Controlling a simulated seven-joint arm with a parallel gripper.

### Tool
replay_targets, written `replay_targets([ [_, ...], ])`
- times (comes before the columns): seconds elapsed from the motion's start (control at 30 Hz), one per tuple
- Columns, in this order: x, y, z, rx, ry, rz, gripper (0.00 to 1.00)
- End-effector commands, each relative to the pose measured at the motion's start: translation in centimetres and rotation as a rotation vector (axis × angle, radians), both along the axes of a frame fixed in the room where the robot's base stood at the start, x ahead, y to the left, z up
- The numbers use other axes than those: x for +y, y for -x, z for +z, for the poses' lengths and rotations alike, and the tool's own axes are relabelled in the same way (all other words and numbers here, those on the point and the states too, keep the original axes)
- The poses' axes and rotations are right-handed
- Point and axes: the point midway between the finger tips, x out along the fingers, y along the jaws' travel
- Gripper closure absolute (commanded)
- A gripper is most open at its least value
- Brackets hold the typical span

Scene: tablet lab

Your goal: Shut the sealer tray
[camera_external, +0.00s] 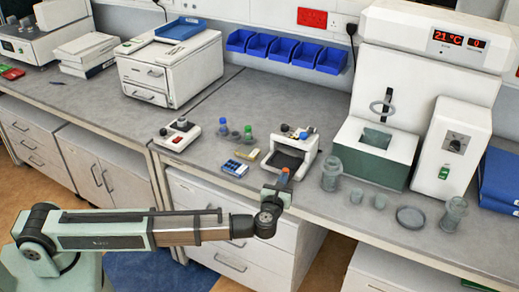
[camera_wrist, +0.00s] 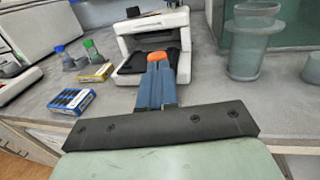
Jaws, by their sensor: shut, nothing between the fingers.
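The sealer is a small white machine (camera_external: 301,146) on the bench in the external view, and it also shows at the top middle of the wrist view (camera_wrist: 152,20). Its dark tray (camera_external: 284,161) sticks out at the front, low between the white side walls. In the wrist view the tray (camera_wrist: 130,63) is partly hidden behind my fingers. My gripper (camera_external: 283,176) is shut and empty, in front of the tray near the bench's front edge. Its blue fingers with an orange tip (camera_wrist: 158,62) point toward the sealer. I cannot tell whether they touch the tray.
A blue rack (camera_external: 235,168) and a yellow box (camera_wrist: 97,73) lie left of the sealer. Bottles with blue and green caps (camera_external: 247,133) stand behind them. A clear glass vessel (camera_external: 331,173) stands close on the right. A strip of bench in front of the sealer is bare.

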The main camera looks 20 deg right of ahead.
Motion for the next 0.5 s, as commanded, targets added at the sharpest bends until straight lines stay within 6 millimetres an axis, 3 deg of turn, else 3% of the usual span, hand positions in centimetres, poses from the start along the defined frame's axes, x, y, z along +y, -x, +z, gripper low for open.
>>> replay_targets([
  [0.03, -1.3, -1.1, 0.0, 0.0, 0.0, 0.003, 1.0],
  [0.2, -4.1, -3.8, 0.0, 0.0, 0.0, 0.002, 1.0],
  [0.5, -5.8, -5.8, 0.0, -0.001, 0.001, 0.0, 1.0],
])
